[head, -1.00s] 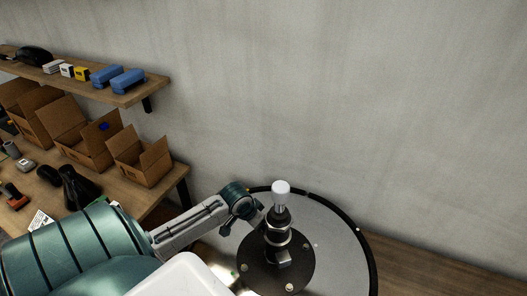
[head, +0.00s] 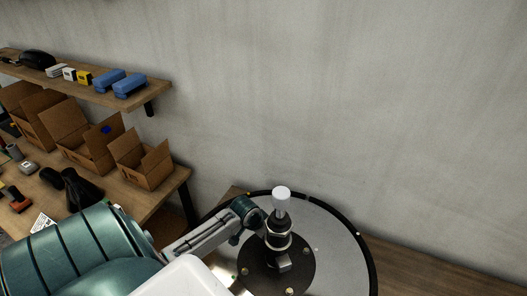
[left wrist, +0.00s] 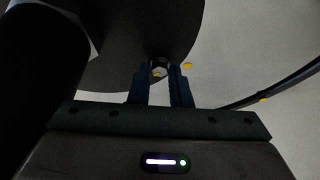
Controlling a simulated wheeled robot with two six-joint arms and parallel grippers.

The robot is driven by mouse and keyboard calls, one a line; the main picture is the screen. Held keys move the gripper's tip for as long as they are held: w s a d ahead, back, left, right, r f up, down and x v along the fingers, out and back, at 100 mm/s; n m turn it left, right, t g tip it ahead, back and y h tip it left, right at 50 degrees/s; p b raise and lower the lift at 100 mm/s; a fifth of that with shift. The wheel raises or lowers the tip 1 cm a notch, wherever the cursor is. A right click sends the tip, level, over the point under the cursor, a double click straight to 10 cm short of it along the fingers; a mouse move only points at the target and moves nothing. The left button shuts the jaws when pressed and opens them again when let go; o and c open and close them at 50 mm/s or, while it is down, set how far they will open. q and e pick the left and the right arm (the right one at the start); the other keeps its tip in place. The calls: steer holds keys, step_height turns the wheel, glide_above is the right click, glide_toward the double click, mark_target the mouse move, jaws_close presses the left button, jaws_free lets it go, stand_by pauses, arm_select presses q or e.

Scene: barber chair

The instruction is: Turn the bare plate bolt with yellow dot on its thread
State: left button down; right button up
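The dark round plate (head: 262,281) lies on the pale disc with a black rim, with a post standing from its middle. Small brass-coloured bolt heads (head: 245,271) show near its edge. In the left wrist view, a bolt (left wrist: 159,69) with a yellowish spot sits at the plate's edge, between the fingertips of my left gripper (left wrist: 160,76). The fingers stand apart, one on each side of it; whether they press on it is not clear. A yellow dot (left wrist: 188,66) shows just right of the fingertips. My right gripper is not in view.
The post (head: 280,222) with a white cap rises close beside my left wrist. The black rim (head: 364,250) circles the disc. A bench with open cardboard boxes (head: 141,165) and a shelf (head: 140,94) stand left. The wall (head: 380,110) is bare.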

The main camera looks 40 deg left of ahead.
arm_select(q)
steer(key=shift+m, duration=0.3)
